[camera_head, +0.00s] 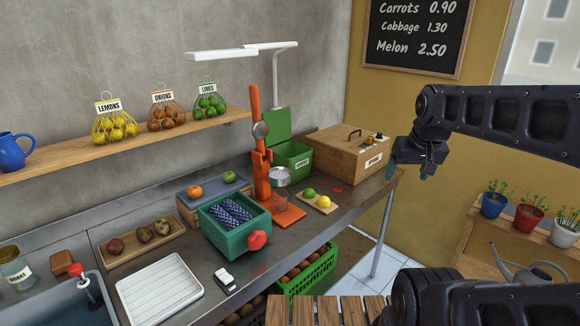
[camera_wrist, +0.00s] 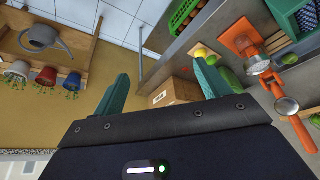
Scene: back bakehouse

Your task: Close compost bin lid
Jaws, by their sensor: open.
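The green compost bin (camera_head: 292,162) stands at the back of the steel counter, left of a wooden box. A small label is on its front. Its green lid (camera_head: 278,123) is open and stands upright at the bin's back. My gripper (camera_head: 407,172) is open and empty, in the air to the right of the wooden box, well apart from the bin. In the wrist view my gripper's two teal fingers (camera_wrist: 162,75) are spread wide with nothing between them at the tips. The bin is hard to make out there, partly behind the right finger.
The wooden box (camera_head: 345,155) with a handle stands between my gripper and the bin. An orange press (camera_head: 262,165) stands just in front-left of the bin. A wooden tray (camera_head: 331,208) with a lime and a lemon lies in front. A white lamp (camera_head: 276,75) rises behind.

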